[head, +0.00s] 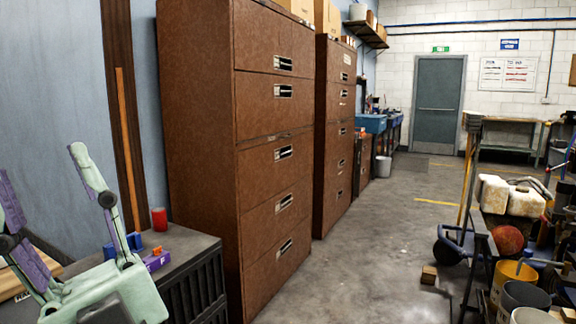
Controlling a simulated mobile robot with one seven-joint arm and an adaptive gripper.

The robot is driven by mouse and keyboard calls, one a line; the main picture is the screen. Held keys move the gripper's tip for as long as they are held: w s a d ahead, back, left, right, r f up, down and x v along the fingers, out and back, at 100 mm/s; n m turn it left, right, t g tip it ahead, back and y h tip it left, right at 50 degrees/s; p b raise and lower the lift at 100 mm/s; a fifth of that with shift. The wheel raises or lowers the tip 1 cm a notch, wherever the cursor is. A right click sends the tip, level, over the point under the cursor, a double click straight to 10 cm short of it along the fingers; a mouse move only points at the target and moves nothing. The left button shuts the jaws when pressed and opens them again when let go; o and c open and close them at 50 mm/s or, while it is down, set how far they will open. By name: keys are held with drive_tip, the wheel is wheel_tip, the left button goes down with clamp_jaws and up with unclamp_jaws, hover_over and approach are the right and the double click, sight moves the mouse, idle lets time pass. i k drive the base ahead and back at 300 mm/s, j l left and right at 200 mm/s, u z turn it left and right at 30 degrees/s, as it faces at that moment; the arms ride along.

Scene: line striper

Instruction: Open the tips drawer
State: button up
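A tall brown cabinet (203,120) with several stacked drawers stands left of centre in the head view. Its drawer fronts, such as an upper one (272,105), a middle one (272,165) and a lowest one (276,255), carry recessed handles with small labels. The labels are too small to read, so I cannot tell which is the tips drawer. All its drawers look shut. My gripper (42,168), pale green and purple, is at the lower left with its two fingers spread apart. It appears empty, left of the cabinet and not touching it.
A second brown drawer cabinet (325,140) stands behind the first. A dark workbench (180,250) with a red cylinder (159,219) and small blocks is at lower left. Buckets (520,295) and a hand cart crowd the right. The concrete floor (385,250) between is mostly clear.

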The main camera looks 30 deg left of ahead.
sight(265, 170)
drive_tip(key=i+j, duration=0.2)
drive_tip(key=i, duration=0.3)
drive_tip(key=i+j, duration=0.2)
drive_tip(key=i, duration=0.35)
drive_tip(key=i+j, duration=0.25)
drive_tip(key=i, duration=0.25)
drive_tip(key=i+j+u, duration=0.1)
drive_tip(key=i, duration=0.45)
drive_tip(key=i+j, duration=0.25)
drive_tip(key=i, duration=0.25)
drive_tip(key=i+j, duration=0.15)
drive_tip(key=i, duration=0.4)
